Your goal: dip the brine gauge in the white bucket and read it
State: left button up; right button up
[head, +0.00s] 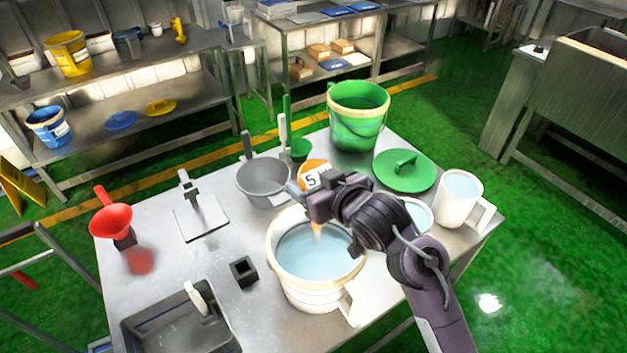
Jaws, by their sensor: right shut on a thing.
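The white bucket (312,293) stands on the metal table, holding pale blue liquid (303,255). My right gripper (318,208) is above the bucket's far side, shut on the brine gauge. The gauge's round orange and white head (314,174), with a black 5 and a partly covered mark, shows just behind the gripper. A pale orange stem (317,231) shows below the gripper, over the liquid. I cannot tell whether its tip is in the liquid. The fingers and the middle of the gauge are mostly hidden by my wrist. My left gripper is not in view.
Behind the bucket are a grey pot (262,184), a green bucket (357,118) and a green lid (404,170). A white jug (458,200) is right. A red funnel (111,221), a small black block (244,271) and a dark tray (150,325) are left.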

notch_tip(320, 180, up, 5)
jog(key=p, duration=0.4)
jog(key=shift+f, duration=0.15)
jog(key=shift+r, duration=1.1)
jog(key=shift+d+f, duration=0.1)
